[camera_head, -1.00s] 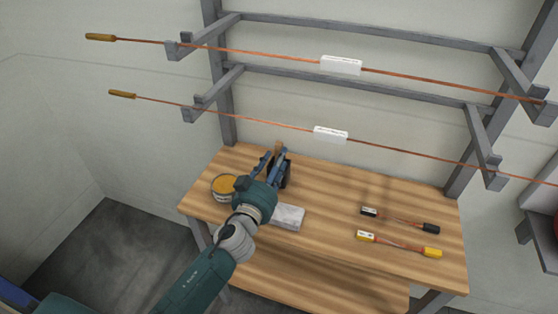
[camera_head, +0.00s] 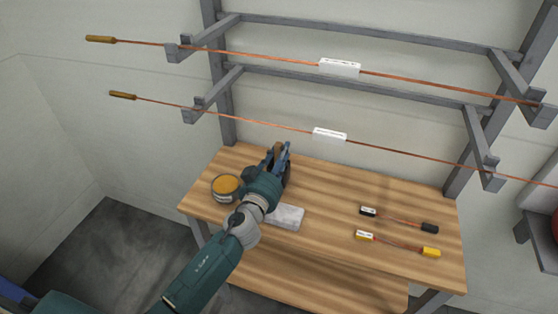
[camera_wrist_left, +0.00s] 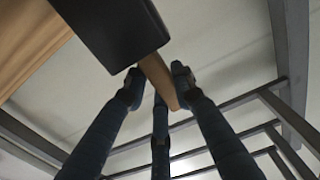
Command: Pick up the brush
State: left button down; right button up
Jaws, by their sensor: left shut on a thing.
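The brush shows as a light wooden handle (camera_wrist_left: 159,76) in the left wrist view, coming out of a black holder (camera_wrist_left: 108,30). In the head view the brush handle (camera_head: 277,149) is a small brown tip, mostly hidden by my fingers. The black holder (camera_head: 287,177) stands on the workbench there, partly behind my gripper. My left gripper (camera_head: 280,154) is shut on the handle, with its fingers around it in the left wrist view. The brush's lower part is hidden. My right gripper is not in view.
On the wooden workbench (camera_head: 330,225) stand an open can with orange contents (camera_head: 227,188) and a grey-white block (camera_head: 287,216). A black-ended tool (camera_head: 398,219) and a yellow-ended tool (camera_head: 398,244) lie at right. Copper rods rest on a grey rack (camera_head: 365,82) behind and above.

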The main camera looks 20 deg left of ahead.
pick_arm(q)
jog(key=shift+r, duration=0.1)
notch_tip(320, 180, up, 8)
jog(key=shift+r+p, duration=0.2)
jog(key=shift+p, duration=0.95)
jog(key=shift+r, duration=0.7)
dwell(0.7)
